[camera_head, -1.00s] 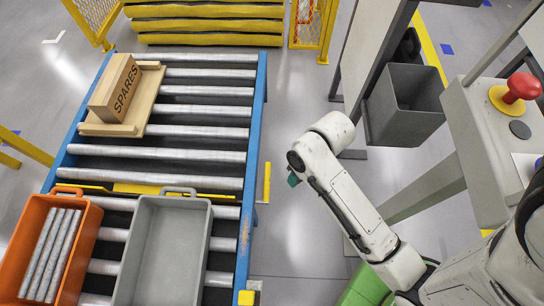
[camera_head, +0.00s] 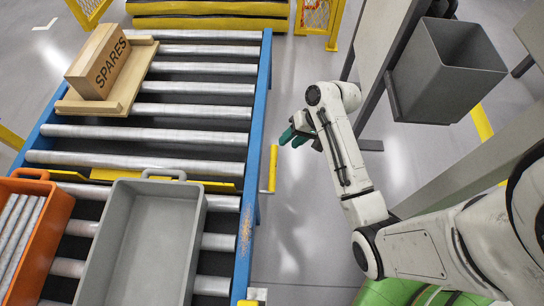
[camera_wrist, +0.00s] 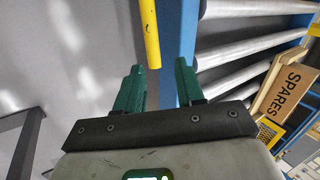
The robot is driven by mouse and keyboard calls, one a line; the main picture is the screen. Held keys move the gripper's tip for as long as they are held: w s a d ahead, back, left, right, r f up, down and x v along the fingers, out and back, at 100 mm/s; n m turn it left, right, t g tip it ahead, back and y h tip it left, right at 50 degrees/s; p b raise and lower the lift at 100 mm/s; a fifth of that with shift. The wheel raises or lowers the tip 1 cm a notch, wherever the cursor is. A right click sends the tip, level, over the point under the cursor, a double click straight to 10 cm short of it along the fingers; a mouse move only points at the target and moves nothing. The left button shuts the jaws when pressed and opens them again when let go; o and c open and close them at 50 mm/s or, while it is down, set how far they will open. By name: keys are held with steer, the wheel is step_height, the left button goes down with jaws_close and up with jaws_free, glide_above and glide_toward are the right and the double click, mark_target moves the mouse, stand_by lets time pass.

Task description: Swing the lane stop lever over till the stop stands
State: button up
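The yellow lane stop lever (camera_head: 272,168) sticks out beside the blue right rail of the roller lane. In the wrist view the lever (camera_wrist: 150,35) runs down from the top, its end close to my fingertips. A yellow strip, seemingly the stop (camera_head: 226,187), lies low between the rollers, partly hidden by the grey tote. My gripper (camera_head: 296,133), with green fingers, is to the right of the lever in the head view. In the wrist view my gripper (camera_wrist: 158,75) is open and empty, and the lever's end lines up with the gap. I see no clear contact.
The roller lane's blue rail (camera_head: 257,110) stands left of my arm. A grey tote (camera_head: 190,255) and an orange tote (camera_head: 55,215) with metal rods sit on the rollers. A wooden SPARES block (camera_head: 98,62) rests farther up. A grey bin (camera_head: 440,85) hangs at right.

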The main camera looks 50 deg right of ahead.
mark_target(275, 153)
steer(key=shift+m, duration=0.4)
steer(key=b+x, duration=0.2)
steer(key=x, duration=0.1)
steer(key=d+b+x, duration=0.1)
steer(key=b+x, duration=0.1)
steer(key=x, duration=0.2)
steer(key=d+b+x, duration=0.1)
steer(key=b+x, duration=0.1)
steer(key=x, duration=0.2)
steer(key=shift+d+f, duration=0.1)
steer(key=shift+f, duration=0.35)
steer(key=shift+w+a+f+b, duration=0.25)
steer(key=shift+w+f+b, duration=0.1)
steer(key=shift+f+b, duration=0.1)
jaws_close()
steer(key=shift+r, duration=0.1)
